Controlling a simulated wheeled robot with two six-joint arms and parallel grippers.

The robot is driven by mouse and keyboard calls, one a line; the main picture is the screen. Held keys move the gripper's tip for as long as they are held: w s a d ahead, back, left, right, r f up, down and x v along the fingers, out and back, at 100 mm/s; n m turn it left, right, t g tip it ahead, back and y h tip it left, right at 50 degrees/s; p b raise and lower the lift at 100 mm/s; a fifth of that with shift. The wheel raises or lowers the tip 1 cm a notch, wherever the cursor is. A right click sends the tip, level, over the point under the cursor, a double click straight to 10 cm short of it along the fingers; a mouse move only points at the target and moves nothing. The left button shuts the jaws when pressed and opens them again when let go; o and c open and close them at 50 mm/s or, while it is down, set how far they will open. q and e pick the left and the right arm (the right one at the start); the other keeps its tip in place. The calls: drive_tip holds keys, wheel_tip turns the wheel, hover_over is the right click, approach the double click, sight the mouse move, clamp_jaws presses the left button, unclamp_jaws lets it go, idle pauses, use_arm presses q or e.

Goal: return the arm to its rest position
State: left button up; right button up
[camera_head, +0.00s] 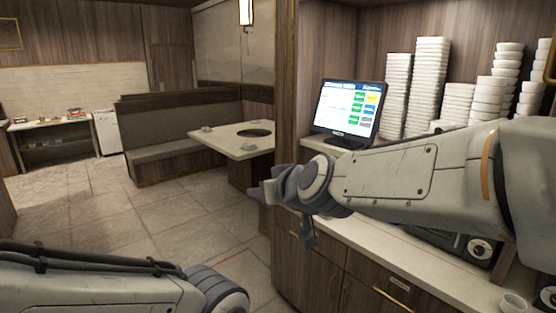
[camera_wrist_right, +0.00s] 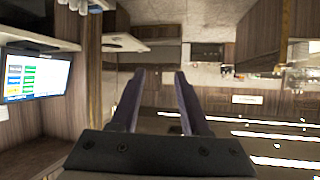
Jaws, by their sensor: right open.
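My right arm reaches in from the right in the head view, above the counter. My right gripper (camera_head: 268,188) is at its end, past the counter's left edge. In the right wrist view the two fingers of the right gripper (camera_wrist_right: 160,98) stand apart with nothing between them. My left arm shows at the bottom left of the head view, and its gripper is out of the frame.
A counter (camera_head: 385,240) with wooden drawers runs under my right arm. A monitor (camera_head: 347,108) and tall stacks of white bowls (camera_head: 428,85) stand behind it. A booth table (camera_head: 232,142) and bench (camera_head: 185,150) are further back. The tiled floor (camera_head: 150,215) at left is clear.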

drive_tip(key=s+a+f+n+g+b, duration=0.2)
drive_tip(key=s+f+g, duration=0.2)
drive_tip(key=s+f, duration=0.6)
drive_tip(key=s+d+f+g+h+b, duration=0.1)
drive_tip(key=s+d+f+g+h, duration=0.1)
drive_tip(key=s+f, duration=0.5)
drive_tip(key=s+d+f+g+h+b, duration=0.1)
drive_tip(key=s+d+f+g, duration=0.4)
drive_tip(key=s, duration=0.7)
wheel_tip(320, 180, down, 3)
drive_tip(key=shift+s+d+r+n+h, duration=0.1)
drive_tip(key=shift+s+d+n+h, duration=0.2)
drive_tip(key=shift+d+h, duration=0.75)
drive_tip(key=shift+w, duration=0.1)
